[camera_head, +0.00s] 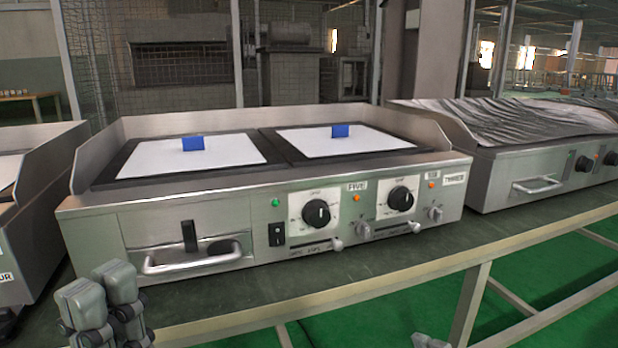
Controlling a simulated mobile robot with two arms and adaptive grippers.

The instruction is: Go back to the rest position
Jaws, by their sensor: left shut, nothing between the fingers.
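My left gripper (103,292) is at the lower left, in front of the counter's front edge. Its two fingers are together and hold nothing. It is apart from the griddle's handle (192,262). A small grey piece at the bottom edge (430,342) looks like the tip of my right gripper; the rest is out of the frame. The steel double griddle (265,215) stands on the counter, with two white plates with blue grips, the left plate (190,158) and the right plate (345,142), on its dark surfaces.
The griddle's front has a left knob (316,213), a right knob (400,198) and a black switch (276,234). The dark counter (380,280) has a pale front rail. Another unit (530,165) with a wrinkled cover stands right; part of one (35,200) stands left. Green floor (395,318) shows below.

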